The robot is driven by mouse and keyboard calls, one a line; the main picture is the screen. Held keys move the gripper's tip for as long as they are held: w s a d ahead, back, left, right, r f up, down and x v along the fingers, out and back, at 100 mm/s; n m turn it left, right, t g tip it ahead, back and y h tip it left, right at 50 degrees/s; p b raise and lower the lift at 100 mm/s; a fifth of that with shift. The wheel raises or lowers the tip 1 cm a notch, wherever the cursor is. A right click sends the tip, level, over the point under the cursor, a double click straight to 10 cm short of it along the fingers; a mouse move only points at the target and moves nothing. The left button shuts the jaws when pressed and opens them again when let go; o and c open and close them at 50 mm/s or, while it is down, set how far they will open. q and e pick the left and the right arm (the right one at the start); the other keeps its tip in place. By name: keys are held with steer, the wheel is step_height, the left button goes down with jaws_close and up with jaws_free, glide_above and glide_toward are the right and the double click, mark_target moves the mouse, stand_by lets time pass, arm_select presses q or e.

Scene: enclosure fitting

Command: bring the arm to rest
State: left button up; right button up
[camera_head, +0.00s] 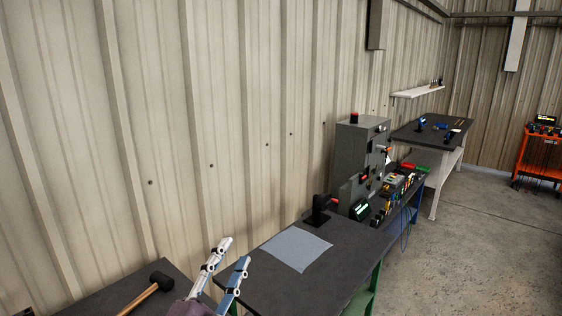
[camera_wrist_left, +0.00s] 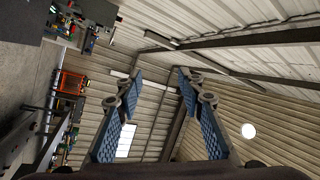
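My left gripper (camera_head: 236,257) shows at the bottom of the head view, raised in front of the dark workbench. Its two fingers point up and stand apart, with nothing between them. In the left wrist view the same gripper (camera_wrist_left: 160,80) is open and empty, with the roof and the metal wall beyond its fingers. My right gripper is in neither view.
A dark workbench (camera_head: 335,262) carries a grey-blue mat (camera_head: 293,249) and a black stand (camera_head: 318,210). A hammer (camera_head: 150,292) lies on a bench at lower left. A grey cabinet (camera_head: 352,150) stands behind several small parts. Open floor (camera_head: 465,250) is at right.

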arm_select(q)
steer(key=s+a+f+n+g+y, duration=0.4)
steer(key=s+a+f+n, duration=0.15)
steer(key=f, duration=0.45)
steer(key=s+a+f+n+g+y, duration=0.4)
steer(key=a+f+n, duration=0.15)
steer(key=f, duration=0.55)
steer(key=s+f+n+g, duration=0.1)
steer(key=s+f+g, duration=0.25)
steer(key=s, duration=0.35)
steer(key=s+f+n+g+h, duration=0.1)
steer(key=s+f+g, duration=0.1)
steer(key=s+f, duration=0.35)
steer(key=s+f+n+g, duration=0.1)
steer(key=s+f+g, duration=0.15)
steer(key=s, duration=0.55)
step_height(320, 180, down, 33)
steer(key=s+g+b, duration=0.2)
steer(key=s+b, duration=0.1)
steer(key=b, duration=0.4)
steer(key=s+a+f+b, duration=0.1)
steer(key=s+f+b, duration=0.1)
steer(key=s+f, duration=0.6)
steer(key=s+a+f+g+b, duration=0.1)
steer(key=s+f+b, duration=0.1)
steer(key=s+f, duration=0.6)
step_height(320, 180, down, 5)
steer(key=shift+s+a+f+b, duration=0.1)
steer(key=shift+s+a+b, duration=0.1)
steer(key=shift+s+b, duration=0.2)
